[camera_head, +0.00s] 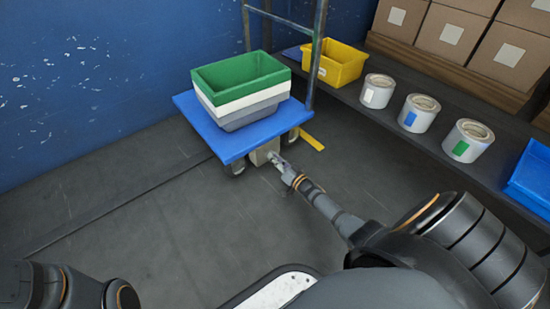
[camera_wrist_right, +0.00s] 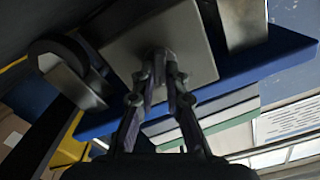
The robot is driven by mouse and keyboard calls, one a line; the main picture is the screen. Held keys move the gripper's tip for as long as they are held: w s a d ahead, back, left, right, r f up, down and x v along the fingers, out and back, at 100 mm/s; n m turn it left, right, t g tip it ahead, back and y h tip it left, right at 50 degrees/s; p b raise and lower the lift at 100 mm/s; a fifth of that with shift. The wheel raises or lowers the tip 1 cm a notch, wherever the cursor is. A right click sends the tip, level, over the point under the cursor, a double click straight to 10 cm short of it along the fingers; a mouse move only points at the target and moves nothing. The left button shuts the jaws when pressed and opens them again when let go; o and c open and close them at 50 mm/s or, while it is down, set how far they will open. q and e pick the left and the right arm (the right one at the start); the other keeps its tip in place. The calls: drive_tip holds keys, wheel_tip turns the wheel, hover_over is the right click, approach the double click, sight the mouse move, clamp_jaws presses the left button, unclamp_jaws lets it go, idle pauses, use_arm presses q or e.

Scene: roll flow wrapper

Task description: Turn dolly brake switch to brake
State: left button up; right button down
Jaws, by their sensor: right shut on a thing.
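The dolly has a blue deck (camera_head: 228,143) and stands by the blue wall. A small grey-beige brake box (camera_head: 263,153) hangs under its near edge; it fills the upper middle of the right wrist view (camera_wrist_right: 202,62). My right gripper (camera_head: 277,162) reaches to this box from the right. In the right wrist view its fingers (camera_wrist_right: 164,62) are closed together at the box face, shut on the brake switch. The switch itself is mostly hidden between the fingertips, so its setting cannot be told. My left gripper is out of view; only part of my left arm shows at lower left.
Stacked green, white and grey crates (camera_head: 240,85) sit on the dolly. A caster (camera_wrist_right: 58,62) is beside the box. A dark shelf (camera_head: 400,135) at right holds a yellow bin (camera_head: 338,65) and several white rolls (camera_head: 419,113). The floor at left is clear.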

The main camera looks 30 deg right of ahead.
idle(0.3)
drive_tip(key=c, duration=1.4)
unclamp_jaws()
drive_tip(key=s, duration=0.8)
drive_tip(key=s+d, duration=0.1)
drive_tip(key=s, duration=0.3)
